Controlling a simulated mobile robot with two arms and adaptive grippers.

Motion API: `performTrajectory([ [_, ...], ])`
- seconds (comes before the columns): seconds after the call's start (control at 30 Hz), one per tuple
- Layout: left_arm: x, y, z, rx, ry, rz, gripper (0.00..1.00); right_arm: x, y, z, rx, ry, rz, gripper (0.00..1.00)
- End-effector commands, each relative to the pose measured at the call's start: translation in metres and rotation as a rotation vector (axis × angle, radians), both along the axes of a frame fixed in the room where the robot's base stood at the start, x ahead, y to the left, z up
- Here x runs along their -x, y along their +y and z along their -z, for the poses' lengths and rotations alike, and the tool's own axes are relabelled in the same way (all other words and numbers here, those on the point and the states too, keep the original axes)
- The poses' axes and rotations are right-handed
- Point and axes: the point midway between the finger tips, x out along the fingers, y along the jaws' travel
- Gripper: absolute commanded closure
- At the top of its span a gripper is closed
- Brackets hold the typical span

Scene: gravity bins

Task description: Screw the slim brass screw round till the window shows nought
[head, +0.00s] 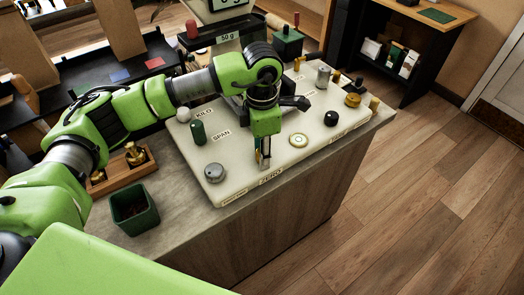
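My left gripper (263,160) points down over the front edge of the white panel (238,185), just above the label "ZERO". Its fingers are close together. A thin brass-coloured sliver shows at the fingers, and I cannot tell whether it is the slim brass screw or whether they grip it. The window (232,3) at the top is cut off by the picture's edge, so its figures cannot be read fully. My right gripper is not in view.
The panel also holds a grey knob (215,172), a green post (198,132), a cream round button (299,140), a black knob (331,118) and a brass knob (353,100). A green bin (134,222) and a wooden tray (97,180) with brass weights stand left. Open floor lies right.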

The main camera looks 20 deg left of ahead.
Motion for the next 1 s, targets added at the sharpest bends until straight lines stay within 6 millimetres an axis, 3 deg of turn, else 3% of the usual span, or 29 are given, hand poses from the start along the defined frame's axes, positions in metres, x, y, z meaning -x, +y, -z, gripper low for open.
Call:
performTrajectory([
  [0.33,0.0,0.0,0.0,0.001,-0.001,0.0,0.6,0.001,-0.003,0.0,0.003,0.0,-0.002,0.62],
  [0.47,-0.001,0.0,-0.01,0.002,-0.004,0.001,0.6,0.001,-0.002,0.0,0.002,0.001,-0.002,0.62],
  [1.0,-0.001,-0.001,-0.109,0.002,-0.002,0.001,0.6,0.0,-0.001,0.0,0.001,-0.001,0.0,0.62],
])
